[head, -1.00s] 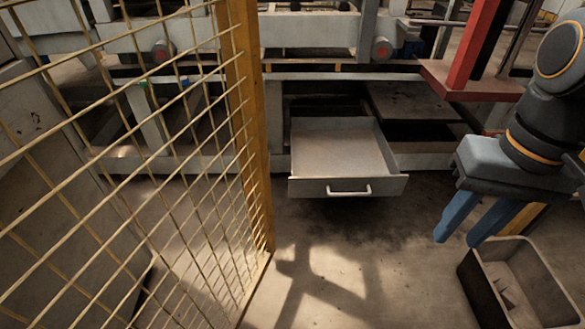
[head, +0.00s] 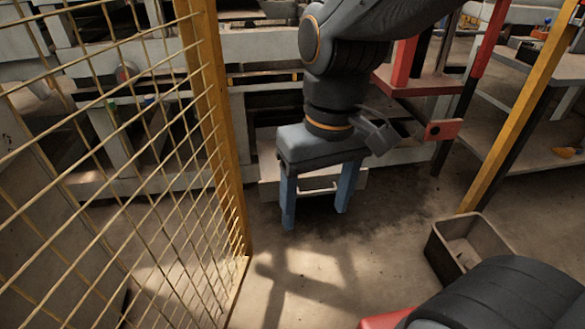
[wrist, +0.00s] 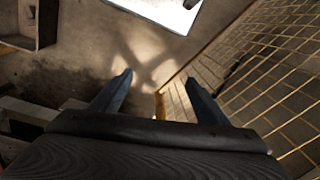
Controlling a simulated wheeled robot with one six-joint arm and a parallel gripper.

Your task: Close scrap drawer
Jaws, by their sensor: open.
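The scrap drawer (head: 268,188) is a grey metal drawer low in the machine frame, in the middle of the head view. Its front panel and pale bar handle (head: 318,191) show between and beside my fingers. It looks pulled out, but my gripper and arm hide most of its inside. My gripper (head: 315,219) points down in front of the drawer, its two blue fingers spread and empty. I cannot tell whether a finger touches the front panel. In the wrist view the open fingers (wrist: 157,78) hang over bare floor, and I cannot make out the drawer.
A yellow mesh fence (head: 215,130) stands close on the left, and it also shows at the right of the wrist view (wrist: 265,75). An open grey bin (head: 440,255) sits on the floor at right. A yellow post (head: 510,125) rises behind it. Floor before the drawer is clear.

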